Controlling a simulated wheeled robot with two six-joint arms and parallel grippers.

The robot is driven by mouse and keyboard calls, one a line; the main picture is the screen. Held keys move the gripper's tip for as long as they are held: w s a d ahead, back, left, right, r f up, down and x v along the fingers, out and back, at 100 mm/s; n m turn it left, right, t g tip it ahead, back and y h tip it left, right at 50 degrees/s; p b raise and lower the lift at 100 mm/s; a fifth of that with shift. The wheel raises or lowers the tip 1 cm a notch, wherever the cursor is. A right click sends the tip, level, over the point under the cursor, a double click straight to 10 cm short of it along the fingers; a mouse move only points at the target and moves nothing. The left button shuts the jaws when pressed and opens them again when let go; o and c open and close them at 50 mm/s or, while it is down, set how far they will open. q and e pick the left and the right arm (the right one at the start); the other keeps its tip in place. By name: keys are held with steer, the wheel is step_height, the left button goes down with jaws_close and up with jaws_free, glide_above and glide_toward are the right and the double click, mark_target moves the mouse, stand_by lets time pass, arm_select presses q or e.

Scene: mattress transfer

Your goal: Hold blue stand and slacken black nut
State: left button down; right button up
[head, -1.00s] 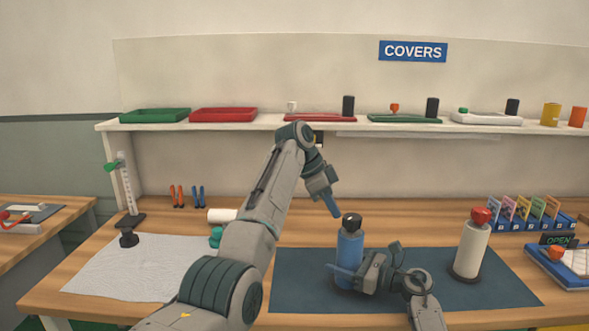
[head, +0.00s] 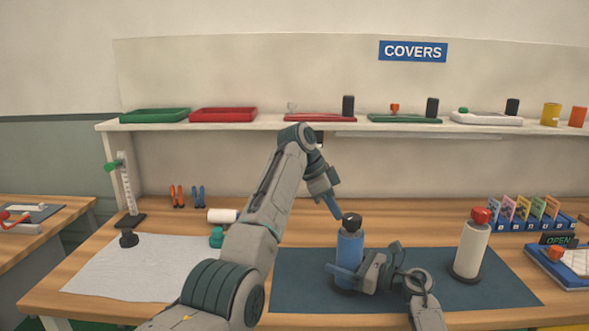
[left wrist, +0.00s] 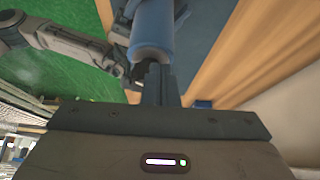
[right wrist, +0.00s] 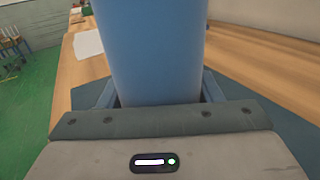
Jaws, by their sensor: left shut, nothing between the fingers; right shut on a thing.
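The blue stand (head: 350,248) is an upright cylinder on the dark mat, with the black nut (head: 351,222) on top. My right gripper (head: 347,273) is shut around its lower part; the right wrist view shows the blue stand (right wrist: 150,50) between the fingers. My left gripper (head: 338,213) is shut and empty, its tips beside the upper left of the nut. In the left wrist view the closed fingers (left wrist: 160,82) partly cover the black nut (left wrist: 139,71) below the blue stand (left wrist: 152,35). I cannot tell whether they touch it.
A white cylinder with a red knob (head: 472,245) stands on the dark mat (head: 300,285) to the right. A white cloth (head: 140,270) lies at the left. A teal piece (head: 217,237) sits near my left arm. A shelf (head: 240,125) with trays runs behind.

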arm_select(q)
steer(key=shift+s, duration=0.25)
arm_select(e)
steer(key=shift+r, duration=0.15)
arm_select(q)
steer(key=shift+s, duration=0.65)
steer(key=shift+a, duration=0.1)
step_height(320, 180, up, 6)
steer(key=shift+a, duration=0.35)
steer(key=shift+w, duration=0.1)
arm_select(e)
steer(key=o, duration=1.4)
arm_select(q)
steer(key=shift+r, duration=0.1)
arm_select(e)
steer(key=o, duration=0.4)
steer(key=shift+s, duration=0.1)
steer(key=shift+c, duration=0.2)
